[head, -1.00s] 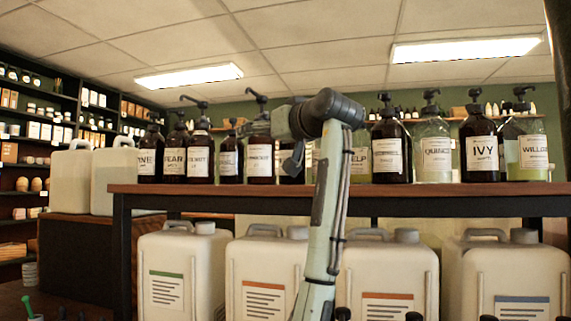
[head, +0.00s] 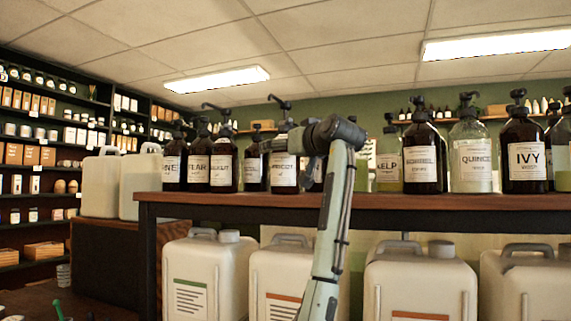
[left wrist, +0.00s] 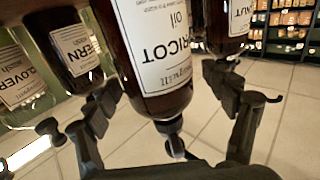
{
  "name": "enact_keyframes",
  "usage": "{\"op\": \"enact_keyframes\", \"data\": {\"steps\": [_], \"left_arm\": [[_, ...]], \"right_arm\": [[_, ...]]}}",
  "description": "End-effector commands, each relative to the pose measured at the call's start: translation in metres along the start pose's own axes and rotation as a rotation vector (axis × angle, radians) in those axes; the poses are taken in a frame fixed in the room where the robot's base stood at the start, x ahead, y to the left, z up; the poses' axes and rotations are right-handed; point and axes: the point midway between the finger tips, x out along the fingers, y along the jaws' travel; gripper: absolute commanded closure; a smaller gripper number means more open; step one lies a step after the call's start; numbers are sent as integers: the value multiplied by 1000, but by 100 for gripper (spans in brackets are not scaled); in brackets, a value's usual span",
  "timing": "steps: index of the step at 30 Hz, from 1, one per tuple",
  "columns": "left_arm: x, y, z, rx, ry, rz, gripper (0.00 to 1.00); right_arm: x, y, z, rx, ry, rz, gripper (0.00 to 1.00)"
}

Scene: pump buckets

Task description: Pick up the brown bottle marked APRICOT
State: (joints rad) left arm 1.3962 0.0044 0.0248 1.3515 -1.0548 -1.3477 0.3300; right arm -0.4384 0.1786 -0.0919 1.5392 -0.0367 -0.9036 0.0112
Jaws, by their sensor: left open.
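The brown APRICOT bottle (head: 284,171) stands in the row on the wooden shelf top, its label partly readable in the head view. In the left wrist view the same bottle (left wrist: 158,50) appears upside down, with its label reading "...RICOT oil" and its dark pump at the bottom of the picture. My left gripper (left wrist: 165,88) is open, with one finger on each side of the bottle's upper part. I cannot tell whether either finger touches it. In the head view my left arm rises in front of the row, and the fingertips are hard to make out. My right gripper is not in view.
A brown bottle ending in "...NUT" (left wrist: 228,22) stands close on one side. White canisters (head: 205,275) sit below the shelf top (head: 450,202).

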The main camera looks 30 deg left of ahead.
Motion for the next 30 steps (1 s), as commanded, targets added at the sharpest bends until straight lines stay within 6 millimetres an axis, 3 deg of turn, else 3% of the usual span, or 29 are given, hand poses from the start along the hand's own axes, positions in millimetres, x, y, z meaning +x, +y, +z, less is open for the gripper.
{"op": "enact_keyframes", "data": {"steps": [5,25,30], "left_arm": [[0,0,0,0,0,1,17],[0,0,0,0,0,1,98],[-1,0,-2,-2,5,1,99]], "right_arm": [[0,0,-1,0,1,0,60],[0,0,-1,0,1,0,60],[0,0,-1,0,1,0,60]]}}
